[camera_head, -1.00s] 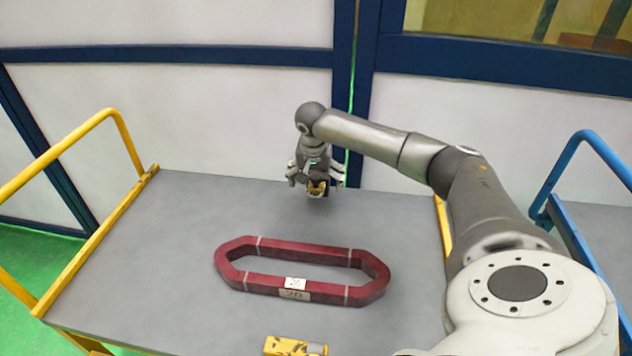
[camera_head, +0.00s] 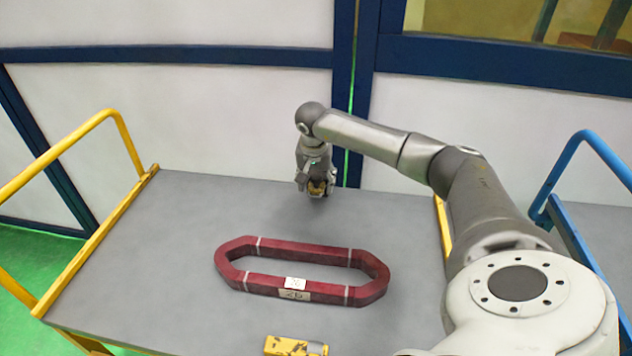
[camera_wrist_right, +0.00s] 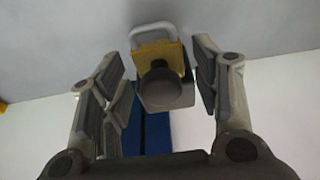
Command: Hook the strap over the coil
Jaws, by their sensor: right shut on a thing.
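A dark red coil (camera_head: 270,245), a long ring with pointed ends, lies flat on the grey table with a white label on its near side. My right gripper (camera_head: 317,190) is beyond the coil, apart from it, pointing down. It is shut on a small yellow and dark piece (camera_head: 317,187). In the right wrist view this piece shows a yellow block (camera_wrist_right: 158,55), a dark round knob and a pale loop, between the fingers (camera_wrist_right: 160,95). No strap band can be made out clearly. My left gripper is not in view.
A scuffed yellow block (camera_head: 295,346) with a grey end lies at the table's near edge. The grey table (camera_head: 130,255) is clear left of the coil. A yellow rail (camera_head: 125,150) bounds the left side; a blue rail (camera_head: 600,150) stands at the right.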

